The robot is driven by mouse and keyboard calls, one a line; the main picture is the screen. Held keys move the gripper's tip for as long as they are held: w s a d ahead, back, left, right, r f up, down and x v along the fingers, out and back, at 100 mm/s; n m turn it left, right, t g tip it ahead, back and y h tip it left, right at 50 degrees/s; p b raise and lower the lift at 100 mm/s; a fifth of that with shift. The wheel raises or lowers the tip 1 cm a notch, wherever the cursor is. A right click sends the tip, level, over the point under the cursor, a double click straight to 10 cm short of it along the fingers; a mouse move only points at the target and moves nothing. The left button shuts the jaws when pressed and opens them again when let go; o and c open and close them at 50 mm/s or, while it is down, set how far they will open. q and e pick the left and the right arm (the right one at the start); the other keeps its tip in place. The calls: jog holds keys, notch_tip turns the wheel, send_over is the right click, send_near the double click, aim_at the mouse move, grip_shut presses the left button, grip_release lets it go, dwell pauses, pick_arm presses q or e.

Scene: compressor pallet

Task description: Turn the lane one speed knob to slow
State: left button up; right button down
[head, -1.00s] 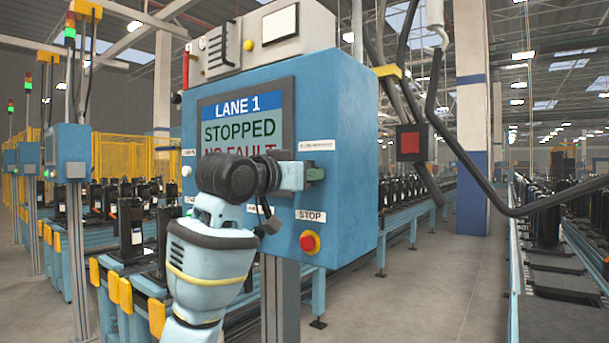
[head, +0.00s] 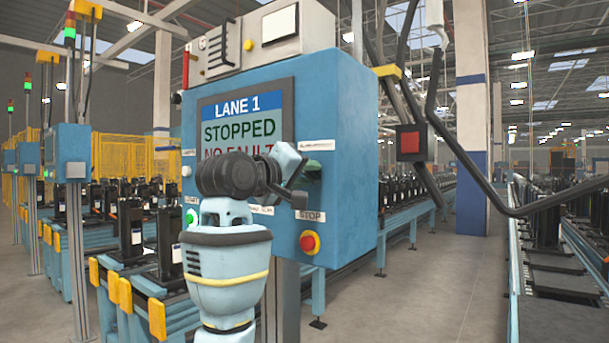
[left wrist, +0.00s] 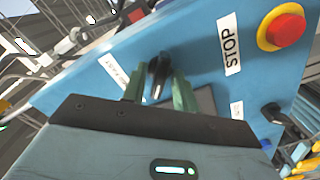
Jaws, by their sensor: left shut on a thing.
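The lane one control box (head: 335,120) is blue, and its screen reads LANE 1, STOPPED, with a red NO FAULT line partly covered by my arm. My left gripper (head: 313,170) is at the right side of the box's front face, below a white label. In the left wrist view my left gripper (left wrist: 157,74) has its two green fingers on either side of a black knob (left wrist: 159,66), shut on it. The knob is hidden in the head view, and its pointer setting is not clear. My right gripper is not in view.
A red stop button (head: 309,242) on a yellow ring sits below the gripper, under the STOP label (head: 311,216). Another black knob (left wrist: 272,112) shows in the left wrist view. A conveyor (head: 415,208) with dark units runs behind the box.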

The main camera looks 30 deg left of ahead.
pick_arm(q)
jog(key=shift+n, duration=0.9)
jog(key=o, duration=0.6)
jog(key=s, duration=0.7)
jog(key=shift+s+a, duration=0.35)
jog(key=shift+s, duration=0.05)
jog(key=shift+f, duration=0.1)
